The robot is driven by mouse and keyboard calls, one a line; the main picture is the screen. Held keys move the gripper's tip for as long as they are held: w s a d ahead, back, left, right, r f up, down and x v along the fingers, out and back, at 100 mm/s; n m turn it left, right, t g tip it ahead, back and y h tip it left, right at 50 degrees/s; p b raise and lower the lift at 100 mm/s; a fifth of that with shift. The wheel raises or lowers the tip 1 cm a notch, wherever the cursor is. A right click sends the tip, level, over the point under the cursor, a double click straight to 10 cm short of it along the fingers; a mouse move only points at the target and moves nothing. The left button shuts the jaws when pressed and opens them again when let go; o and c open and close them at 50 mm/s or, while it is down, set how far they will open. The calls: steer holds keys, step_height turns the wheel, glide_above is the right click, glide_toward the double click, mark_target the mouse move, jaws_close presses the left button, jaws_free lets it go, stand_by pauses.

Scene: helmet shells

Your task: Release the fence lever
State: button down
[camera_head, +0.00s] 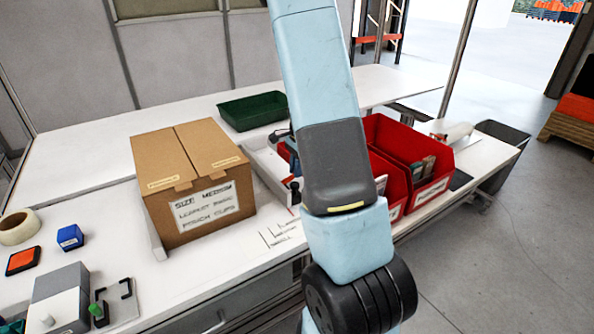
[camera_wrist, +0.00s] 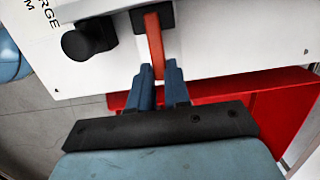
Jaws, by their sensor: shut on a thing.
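The fence lever (camera_wrist: 155,45) is an orange-red bar on a black mount, on a white panel in the wrist view. My gripper (camera_wrist: 160,78) has its two blue fingers on either side of the lever's lower end and is shut on it. In the head view my own arm covers most of this spot, so the lever cannot be made out there. A black knob (camera_wrist: 90,40) stands on the white panel (camera_wrist: 220,45) left of the lever, near partly cut-off black lettering.
A cardboard box (camera_head: 195,180) stands on the white bench left of my arm. Red bins (camera_head: 415,160) stand to the right, and a green tray (camera_head: 252,111) lies behind. Tape (camera_head: 18,227), a blue block (camera_head: 70,237) and a grey device (camera_head: 62,298) are at the front left.

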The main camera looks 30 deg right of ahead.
mark_target(289, 177)
steer(key=shift+w+a+r+h, duration=0.1)
steer(key=shift+a+r+h, duration=0.25)
steer(key=shift+h, duration=0.35)
steer(key=shift+a+r+h, duration=0.3)
steer(key=shift+a+h, duration=0.05)
steer(key=shift+h, duration=0.35)
steer(key=shift+a+r+h, duration=0.2)
steer(key=shift+a+h, duration=0.1)
steer(key=shift+h, duration=0.35)
steer(key=shift+a+r+h, duration=0.2)
steer(key=shift+a+h, duration=0.1)
steer(key=shift+h, duration=0.35)
steer(key=shift+a+h, duration=0.1)
steer(key=shift+h, duration=0.2)
steer(key=c, duration=1.1)
jaws_free()
steer(key=shift+r, duration=0.15)
